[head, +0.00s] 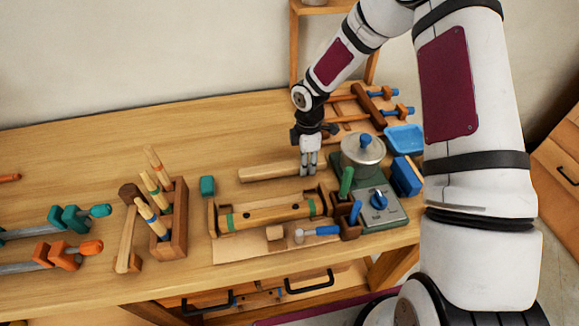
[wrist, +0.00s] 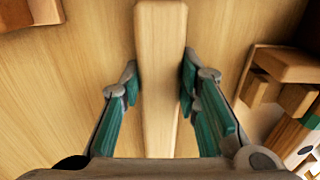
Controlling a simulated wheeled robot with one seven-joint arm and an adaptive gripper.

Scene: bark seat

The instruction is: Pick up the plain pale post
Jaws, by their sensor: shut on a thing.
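The plain pale post (head: 270,173) is a long, smooth wooden bar lying flat, level with the workbench, behind the wooden cradle. Whether it touches the bench or hangs just above it I cannot tell. My gripper (head: 309,172) points down over its right end. In the wrist view the post (wrist: 160,40) runs lengthwise between the two green-padded fingers of my gripper (wrist: 159,80). The fingers are shut on its sides. The part of the post under my fingers is hidden in the head view.
A wooden cradle (head: 217,222) holding a green-banded post stands in front. The bench's back left is clear.

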